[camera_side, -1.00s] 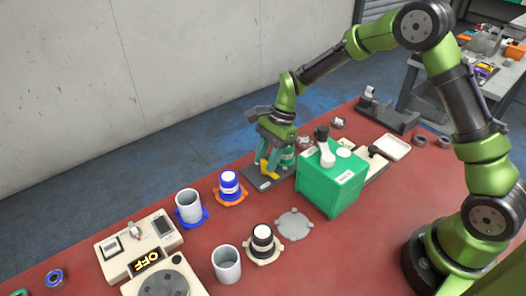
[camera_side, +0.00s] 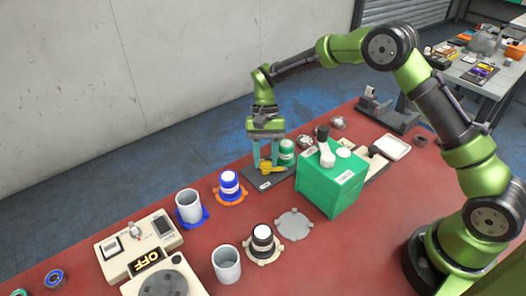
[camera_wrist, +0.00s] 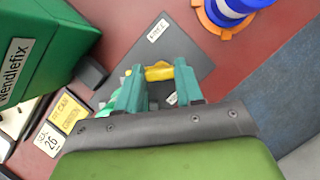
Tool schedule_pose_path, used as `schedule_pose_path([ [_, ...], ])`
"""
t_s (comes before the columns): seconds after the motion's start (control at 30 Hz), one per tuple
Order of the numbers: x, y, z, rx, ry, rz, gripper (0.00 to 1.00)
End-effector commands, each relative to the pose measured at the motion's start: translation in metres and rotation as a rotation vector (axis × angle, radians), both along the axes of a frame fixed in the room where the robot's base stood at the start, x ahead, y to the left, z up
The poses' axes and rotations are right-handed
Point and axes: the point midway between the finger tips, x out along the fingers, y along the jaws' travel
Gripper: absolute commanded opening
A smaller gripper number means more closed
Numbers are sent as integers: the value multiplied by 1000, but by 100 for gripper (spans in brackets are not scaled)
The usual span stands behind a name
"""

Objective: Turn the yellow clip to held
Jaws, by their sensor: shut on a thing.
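The yellow clip (camera_side: 270,168) sits on a dark grey base plate (camera_side: 256,184) beside a green-and-white cylinder (camera_side: 287,150). In the wrist view the yellow clip (camera_wrist: 158,72) lies between the fingertips of my gripper (camera_wrist: 158,78). My gripper (camera_side: 266,166) points down over the plate, with its teal fingers shut on the clip. The fingers hide part of the clip, so the word it points to cannot be read. A small white label (camera_wrist: 158,31) is on the plate.
A green box (camera_side: 332,182) stands close to the right of the plate. A blue cylinder on an orange base (camera_side: 230,200) stands to the left. Grey cups and a scanner unit showing OFF (camera_side: 147,262) are further left.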

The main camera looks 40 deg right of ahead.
Motion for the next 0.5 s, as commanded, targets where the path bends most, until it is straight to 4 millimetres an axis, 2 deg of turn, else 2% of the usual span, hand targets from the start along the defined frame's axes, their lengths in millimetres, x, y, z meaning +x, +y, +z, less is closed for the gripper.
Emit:
schedule_pose_path([
  [0.5,2,1,1,-3,-4,453,6],
])
